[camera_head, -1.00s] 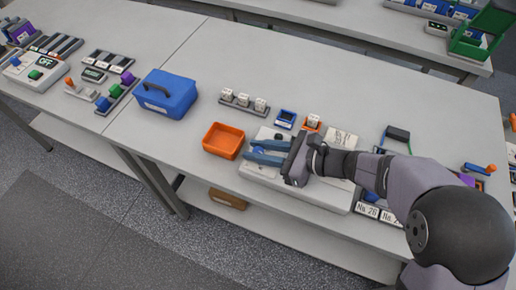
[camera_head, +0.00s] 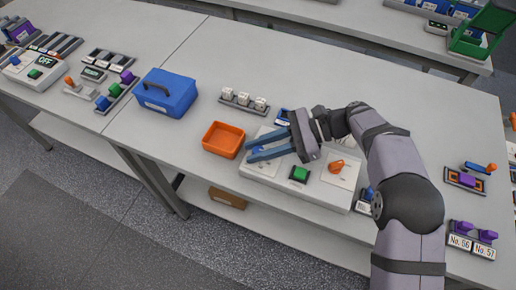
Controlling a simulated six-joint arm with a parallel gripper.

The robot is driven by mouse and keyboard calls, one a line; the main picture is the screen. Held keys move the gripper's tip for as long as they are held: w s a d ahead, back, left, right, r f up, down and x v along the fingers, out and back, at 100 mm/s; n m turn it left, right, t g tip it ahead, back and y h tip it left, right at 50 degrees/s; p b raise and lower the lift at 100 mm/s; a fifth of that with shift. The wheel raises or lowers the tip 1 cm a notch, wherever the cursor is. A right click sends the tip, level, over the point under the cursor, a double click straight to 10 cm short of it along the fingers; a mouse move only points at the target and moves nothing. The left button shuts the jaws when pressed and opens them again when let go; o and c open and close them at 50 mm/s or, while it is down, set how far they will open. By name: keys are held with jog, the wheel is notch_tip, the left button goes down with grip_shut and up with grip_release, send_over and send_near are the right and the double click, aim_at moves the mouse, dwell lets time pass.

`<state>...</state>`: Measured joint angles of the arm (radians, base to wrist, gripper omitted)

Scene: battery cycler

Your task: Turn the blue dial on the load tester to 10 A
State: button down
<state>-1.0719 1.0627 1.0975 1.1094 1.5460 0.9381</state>
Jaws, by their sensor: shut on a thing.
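The load tester is a pale, low panel (camera_head: 315,195) on the near bench. A green button (camera_head: 299,174) and an orange knob (camera_head: 336,166) show on its top. My gripper (camera_head: 254,152) is over the panel's left part, its long blue fingers pointing left. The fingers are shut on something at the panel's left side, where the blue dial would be. The dial is not distinct from the blue fingers, and its scale and setting cannot be read.
An orange tray (camera_head: 223,139) stands just left of the panel. A blue box with a handle (camera_head: 167,94) is farther left. A row of white-topped parts (camera_head: 243,101) lies behind. Purple-knobbed modules (camera_head: 473,231) are at the right.

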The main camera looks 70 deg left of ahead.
aim_at(258, 150)
jog(key=shift+n+g+h+b, duration=0.3)
jog(key=shift+n+h+b, duration=0.1)
jog(key=shift+n+h, duration=0.65)
jog(key=c, duration=1.5)
grip_release()
jog(key=shift+r+b, duration=0.5)
jog(key=shift+r, duration=4.55)
